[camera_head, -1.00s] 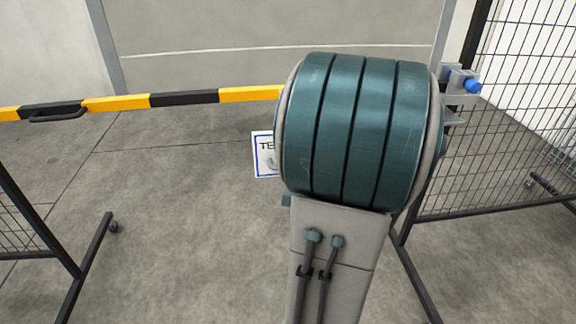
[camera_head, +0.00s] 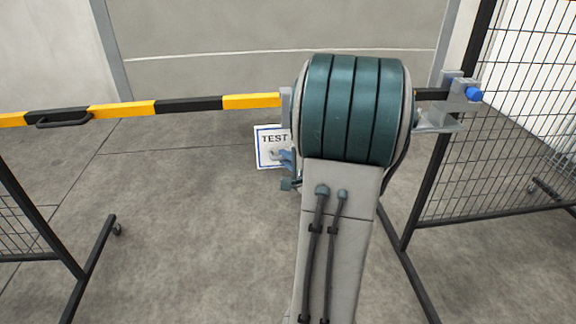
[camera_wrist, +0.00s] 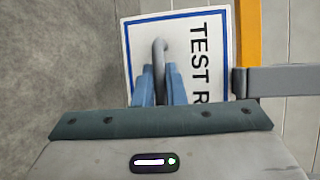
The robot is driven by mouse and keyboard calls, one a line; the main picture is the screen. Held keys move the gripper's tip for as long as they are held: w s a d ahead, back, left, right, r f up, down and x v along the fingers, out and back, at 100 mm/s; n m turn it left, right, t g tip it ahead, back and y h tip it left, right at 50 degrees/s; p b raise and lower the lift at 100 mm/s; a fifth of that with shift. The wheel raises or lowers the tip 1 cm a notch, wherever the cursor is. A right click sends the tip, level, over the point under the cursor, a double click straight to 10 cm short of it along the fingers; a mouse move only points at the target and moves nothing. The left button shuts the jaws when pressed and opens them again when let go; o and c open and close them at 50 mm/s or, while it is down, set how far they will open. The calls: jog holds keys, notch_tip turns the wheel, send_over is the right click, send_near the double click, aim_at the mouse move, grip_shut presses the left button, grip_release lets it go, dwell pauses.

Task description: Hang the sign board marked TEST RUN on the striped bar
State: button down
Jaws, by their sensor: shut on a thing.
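The sign board (camera_head: 266,158) is white with a blue border, and the letters "TEST" show in the head view. In the wrist view the board (camera_wrist: 185,27) appears turned sideways, reading "TEST R", its end hidden. My gripper (camera_wrist: 158,88) is shut on a grey hook (camera_wrist: 160,48) at the board. In the head view my gripper (camera_head: 287,160) is partly hidden behind my arm. The striped bar (camera_head: 188,104), yellow and black, runs across the picture just above the board. A yellow stretch of the bar (camera_wrist: 249,32) shows beside the board in the wrist view; contact cannot be told.
A grey bracket (camera_head: 440,121) with a blue knob (camera_head: 474,94) is at the bar's right end, on a black mesh fence (camera_head: 500,130). A black handle (camera_head: 63,119) is on the bar at left. Open concrete floor (camera_head: 190,220) lies in front.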

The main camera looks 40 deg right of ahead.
jog(key=shift+w+d+b, duration=0.4)
jog(key=shift+w+d, duration=0.25)
jog(key=shift+w, duration=0.4)
jog(key=shift+w+d+b, duration=0.45)
jog(key=shift+w+d, duration=0.2)
jog(key=shift+w, duration=0.45)
jog(key=shift+w+d+b, duration=0.4)
jog(key=shift+w+d, duration=0.25)
jog(key=shift+w, duration=0.4)
jog(key=shift+w+d+f, duration=0.1)
jog(key=shift+w+f, duration=0.05)
jog(key=shift+f, duration=0.05)
jog(key=shift+f+b, duration=0.6)
jog(key=shift+f, duration=0.55)
jog(key=c, duration=1.4)
grip_release()
jog(key=p+v, duration=0.3)
jog(key=v, duration=1.1)
